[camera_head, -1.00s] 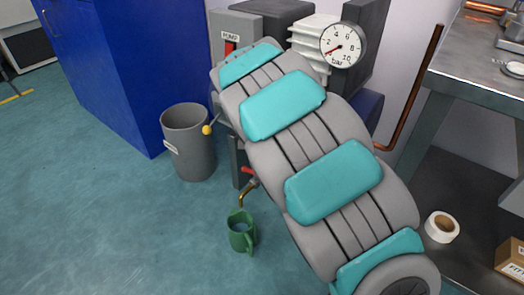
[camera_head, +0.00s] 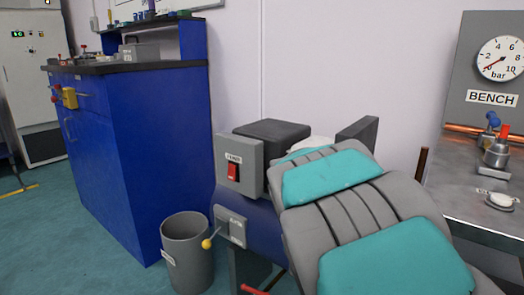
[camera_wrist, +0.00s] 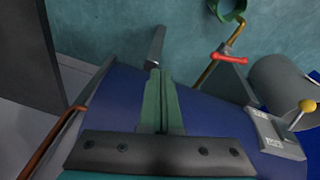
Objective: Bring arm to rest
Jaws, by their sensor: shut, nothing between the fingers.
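My arm (camera_head: 400,262), in grey and teal segments, fills the lower right of the head view and reaches over the blue tank (camera_head: 262,215). Its end is out of sight there. In the wrist view my gripper (camera_wrist: 160,75) points over the tank (camera_wrist: 215,125), which lies below the fingers. The green fingers are together, with nothing held. I cannot tell how far the fingertips are from the tank.
A grey bin (camera_head: 188,255) stands beside the blue cabinet (camera_head: 125,150). The pump switch box (camera_head: 238,165) is behind my arm. A metal bench (camera_head: 465,200) with a gauge is at right. A red-handled tap (camera_wrist: 230,58) and green mug (camera_wrist: 228,8) show in the wrist view.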

